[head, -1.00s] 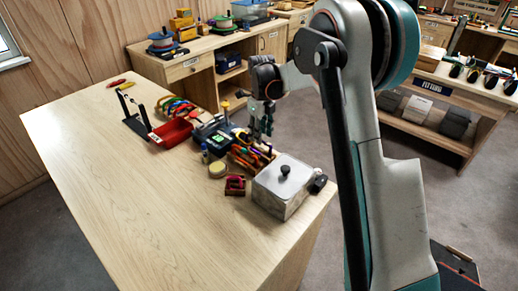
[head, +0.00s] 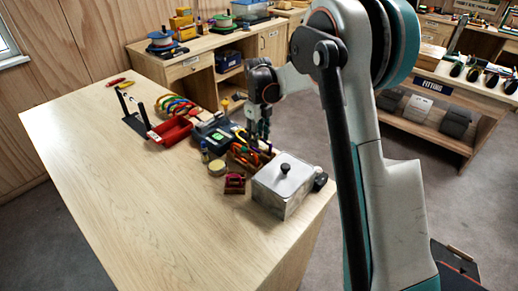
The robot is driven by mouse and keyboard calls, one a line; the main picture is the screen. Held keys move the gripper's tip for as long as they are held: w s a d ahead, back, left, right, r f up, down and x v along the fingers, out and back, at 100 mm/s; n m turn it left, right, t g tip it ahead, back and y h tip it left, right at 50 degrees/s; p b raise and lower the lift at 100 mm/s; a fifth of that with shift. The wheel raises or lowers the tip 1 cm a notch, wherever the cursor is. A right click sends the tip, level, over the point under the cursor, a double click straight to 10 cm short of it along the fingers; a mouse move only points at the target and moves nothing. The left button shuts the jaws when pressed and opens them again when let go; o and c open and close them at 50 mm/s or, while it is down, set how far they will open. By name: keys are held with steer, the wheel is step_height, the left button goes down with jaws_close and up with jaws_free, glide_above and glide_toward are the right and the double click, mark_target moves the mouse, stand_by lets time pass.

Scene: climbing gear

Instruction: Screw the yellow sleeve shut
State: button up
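My gripper (head: 258,133) points down above the far side of the wooden holder (head: 238,162), which has colourful slim items in it. The gripper is small and dark here, so I cannot tell whether its fingers are open or shut. Several coloured curved pieces, like carabiners (head: 178,106), stand in a row behind the red tray (head: 171,130); some look yellow. A yellow-topped post (head: 225,103) stands left of my gripper. I cannot make out which piece carries the yellow sleeve or how it is set.
A grey metal box (head: 287,190) with a black knob stands at the table's right edge. Near it are a small dark red block (head: 235,184), a round yellowish tin (head: 217,168) and a dark device (head: 215,134) with a green screen. The table's left and front (head: 150,210) are clear.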

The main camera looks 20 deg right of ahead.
steer(key=shift+a+f+b, duration=0.1)
steer(key=shift+f+b, duration=0.25)
steer(key=shift+f, duration=0.45)
steer(key=shift+w+d, duration=0.45)
steer(key=shift+d, duration=0.25)
steer(key=shift+r, duration=0.3)
steer(key=shift+r+p, duration=0.85)
steer(key=shift+r, duration=0.3)
steer(key=shift+s+a, duration=0.4)
steer(key=shift+a, duration=0.25)
